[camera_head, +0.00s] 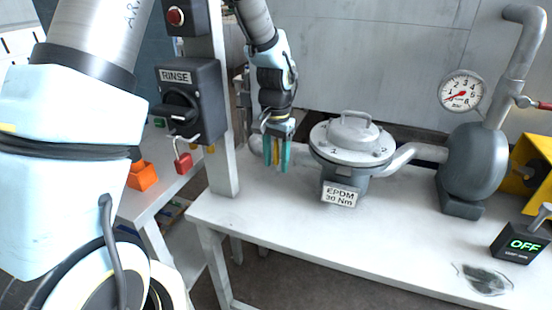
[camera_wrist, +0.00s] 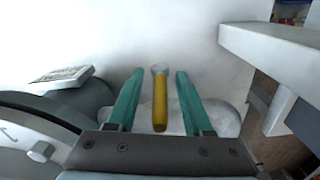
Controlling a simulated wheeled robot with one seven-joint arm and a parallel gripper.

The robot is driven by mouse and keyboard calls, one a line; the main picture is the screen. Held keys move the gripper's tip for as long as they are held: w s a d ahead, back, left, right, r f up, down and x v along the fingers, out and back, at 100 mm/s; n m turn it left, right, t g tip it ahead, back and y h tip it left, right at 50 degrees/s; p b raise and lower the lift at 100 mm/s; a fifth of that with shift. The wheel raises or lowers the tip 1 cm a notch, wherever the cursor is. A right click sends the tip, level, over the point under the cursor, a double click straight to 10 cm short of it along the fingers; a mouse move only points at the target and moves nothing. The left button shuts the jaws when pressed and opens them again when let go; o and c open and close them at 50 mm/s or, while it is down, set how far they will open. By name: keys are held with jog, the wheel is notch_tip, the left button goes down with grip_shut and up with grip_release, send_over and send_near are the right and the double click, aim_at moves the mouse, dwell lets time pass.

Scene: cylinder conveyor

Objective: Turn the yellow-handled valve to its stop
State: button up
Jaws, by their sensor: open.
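The yellow valve handle (camera_wrist: 160,106) shows in the wrist view as a narrow bar with a pale round end. It lies between the two teal fingers of my gripper (camera_wrist: 158,74), with a visible gap on each side. My gripper is open and holds nothing. In the head view my gripper (camera_head: 277,167) points down near the left end of the white bench, left of the round grey vessel. There the arm and fingers mostly hide the handle. A rounded grey body (camera_wrist: 215,117) shows beneath the fingers in the wrist view.
The lidded vessel (camera_head: 350,138) with an EPDM 30 Nm tag (camera_head: 339,194) stands just right of my gripper. A grey post (camera_head: 222,120) with the RINSE switch box (camera_head: 188,98) stands left. A pump body (camera_head: 472,165) and gauge (camera_head: 462,92) are farther right. The bench front (camera_head: 300,225) is clear.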

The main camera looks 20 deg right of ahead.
jog(key=shift+f, duration=0.2)
grip_shut()
dwell(0.3)
dwell(1.1)
